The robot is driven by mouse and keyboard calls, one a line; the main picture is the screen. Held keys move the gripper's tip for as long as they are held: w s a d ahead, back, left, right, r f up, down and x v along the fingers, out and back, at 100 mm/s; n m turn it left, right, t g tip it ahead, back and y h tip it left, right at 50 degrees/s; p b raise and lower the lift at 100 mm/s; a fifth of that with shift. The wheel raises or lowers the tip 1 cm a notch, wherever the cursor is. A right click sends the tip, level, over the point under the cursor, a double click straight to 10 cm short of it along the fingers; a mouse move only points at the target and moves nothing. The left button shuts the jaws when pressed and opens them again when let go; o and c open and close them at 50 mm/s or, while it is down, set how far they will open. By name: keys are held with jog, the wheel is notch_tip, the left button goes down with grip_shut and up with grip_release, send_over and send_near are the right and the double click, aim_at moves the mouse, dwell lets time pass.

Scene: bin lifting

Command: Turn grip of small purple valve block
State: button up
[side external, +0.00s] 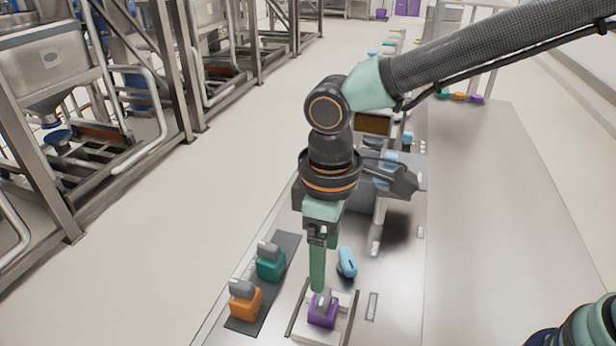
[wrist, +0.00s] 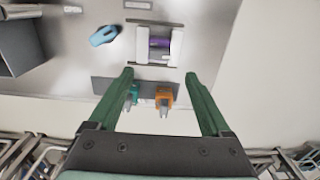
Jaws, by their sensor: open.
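The small purple valve block (side external: 323,314) sits in a pale fixture (side external: 302,327) with dark rails, and its grey grip (side external: 324,299) stands on top. The wrist view shows the purple block (wrist: 163,46) between the pale walls of the fixture (wrist: 143,44); details of the grip are too small to tell there. My gripper (wrist: 160,75) is open, its two green fingers wide apart with nothing between the tips. In the side view my gripper (side external: 318,288) points down, its fingertips close to the purple block's top; I cannot tell if they touch. The fingers overlap there.
An orange block (side external: 245,303) and a green block (side external: 270,264), each with a grey top, stand on a dark mat (side external: 287,245) left of the fixture. A light-blue object (side external: 347,262) lies behind it. The steel bench to the right is largely clear.

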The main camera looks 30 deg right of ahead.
aim_at(323, 295)
notch_tip(323, 295, down, 9)
jog(key=shift+r, duration=0.15)
grip_shut()
dwell(0.4)
